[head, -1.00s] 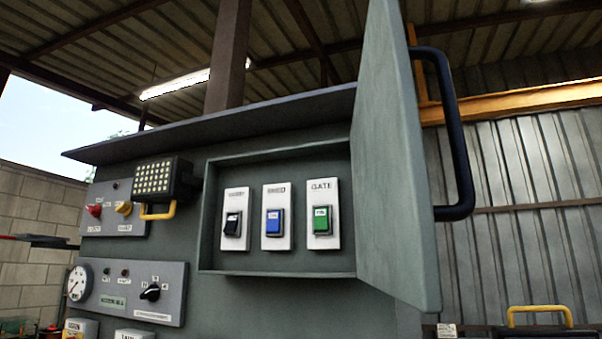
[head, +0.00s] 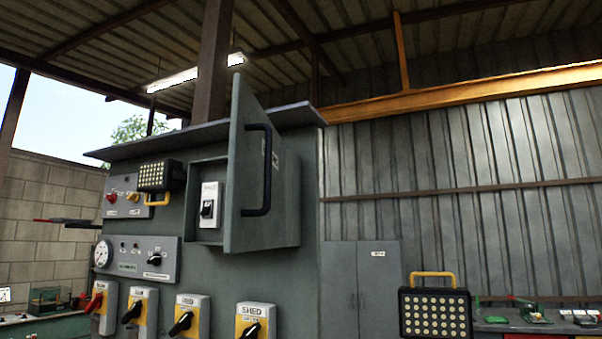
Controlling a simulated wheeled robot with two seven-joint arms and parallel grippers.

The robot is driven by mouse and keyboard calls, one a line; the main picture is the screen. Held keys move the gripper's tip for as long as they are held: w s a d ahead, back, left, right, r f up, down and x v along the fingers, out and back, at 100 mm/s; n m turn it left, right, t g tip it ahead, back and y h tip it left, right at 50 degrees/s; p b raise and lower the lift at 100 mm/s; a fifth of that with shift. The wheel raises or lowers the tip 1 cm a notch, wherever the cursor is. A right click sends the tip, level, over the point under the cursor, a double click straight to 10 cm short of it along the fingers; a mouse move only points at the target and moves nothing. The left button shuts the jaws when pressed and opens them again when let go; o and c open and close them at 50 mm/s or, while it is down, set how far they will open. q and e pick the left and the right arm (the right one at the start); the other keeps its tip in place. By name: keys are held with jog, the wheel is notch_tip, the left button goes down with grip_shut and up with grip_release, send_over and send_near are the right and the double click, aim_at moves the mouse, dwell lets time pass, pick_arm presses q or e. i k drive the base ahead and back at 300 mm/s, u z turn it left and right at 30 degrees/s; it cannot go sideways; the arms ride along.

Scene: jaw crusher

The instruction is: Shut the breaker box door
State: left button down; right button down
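The breaker box door (head: 245,185) is a grey-green panel hinged on the right side of the breaker box. It stands open, swung out toward me, with a dark blue bar handle (head: 267,170) on its outer face. The breaker box (head: 205,236) is a recess in the grey control cabinet. One white switch plate (head: 209,204) with a black rocker shows inside, and the door hides the rest of the recess. Neither of my grippers is in view.
A gauge panel (head: 135,258) and several yellow-and-grey rotary switches (head: 187,315) sit below the box. A lamp (head: 158,176) hangs upper left. Another lamp (head: 435,312) stands at lower right by a grey locker (head: 362,285). A roof lip (head: 215,130) overhangs the box.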

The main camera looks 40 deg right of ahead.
aim_at(255, 213)
jog(key=z, duration=0.95)
jog(key=i, duration=1)
